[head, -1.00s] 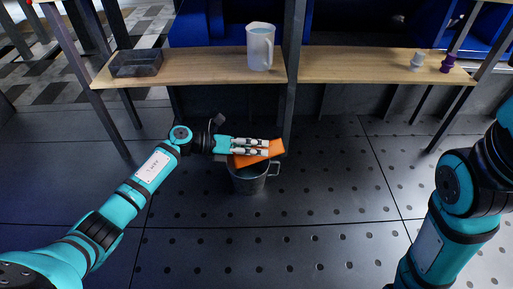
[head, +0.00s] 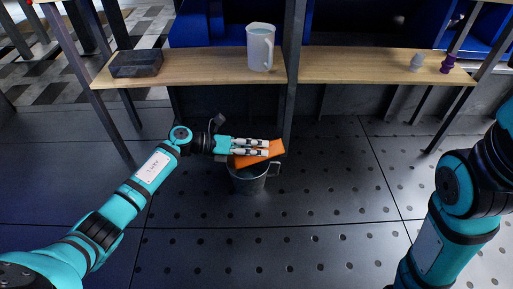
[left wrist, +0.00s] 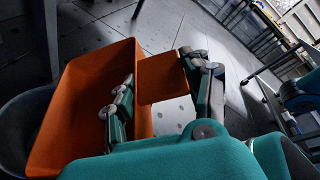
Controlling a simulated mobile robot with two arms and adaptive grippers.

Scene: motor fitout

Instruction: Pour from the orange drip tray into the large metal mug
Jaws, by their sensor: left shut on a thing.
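The orange drip tray (head: 275,149) is in my left gripper (head: 266,147), held over the large metal mug (head: 249,184). In the left wrist view the tray (left wrist: 80,95) is tilted, with one finger inside it and the other outside its wall. I see no contents in the visible part of the tray. The mug stands upright on the floor, its handle to the right. The tray and gripper hide much of its mouth. The mug's dark rim shows at the left edge of the left wrist view (left wrist: 22,125). My right gripper is out of view.
A wooden shelf (head: 205,76) behind holds a dark box (head: 137,63) and a white pitcher (head: 261,48). A second shelf (head: 350,65) holds a pale small item (head: 417,62) and a purple one (head: 448,63). A metal post (head: 293,90) stands close behind the tray. The floor in front is clear.

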